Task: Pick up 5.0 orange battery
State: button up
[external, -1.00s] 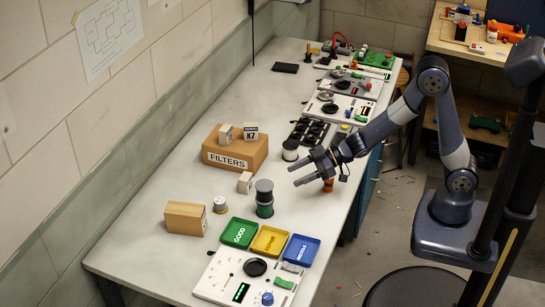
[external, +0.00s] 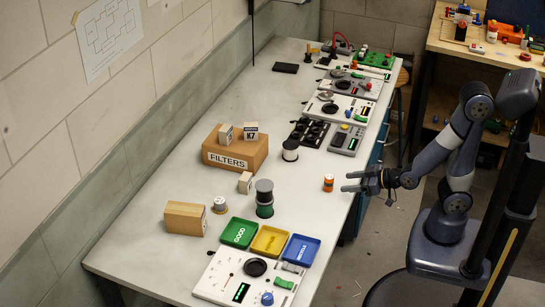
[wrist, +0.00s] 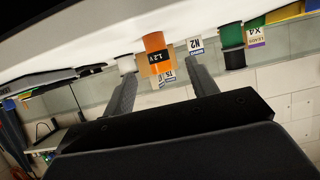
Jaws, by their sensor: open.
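In the wrist view the orange battery (wrist: 154,43) shows a dark label that seems to read 1.2 V. My gripper (external: 347,181) is open and empty just to the right of the battery at the bench edge, fingers pointing left toward it. In the wrist view the battery lies between and beyond the two fingertips of my gripper (wrist: 161,69), apart from both.
Green, yellow and blue trays (external: 299,249) lie at the bench front. A green spool (external: 264,199) stands left of the battery, with a FILTERS box (external: 235,153) behind. A grey meter (external: 347,139) and a black-and-white spool (external: 290,150) lie farther back. Bench around the battery is clear.

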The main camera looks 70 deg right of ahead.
aim_at(323, 188)
jog(key=x, duration=0.4)
jog(key=shift+w+f, duration=0.15)
jog(key=shift+w, duration=0.15)
jog(key=x, duration=0.4)
jog(key=shift+w+d+r, duration=0.2)
jog(key=shift+d+r, duration=0.05)
jog(key=shift+r, duration=0.05)
jog(key=shift+w+f, duration=0.25)
jog(key=shift+w, duration=0.3)
jog(key=c, duration=1.1)
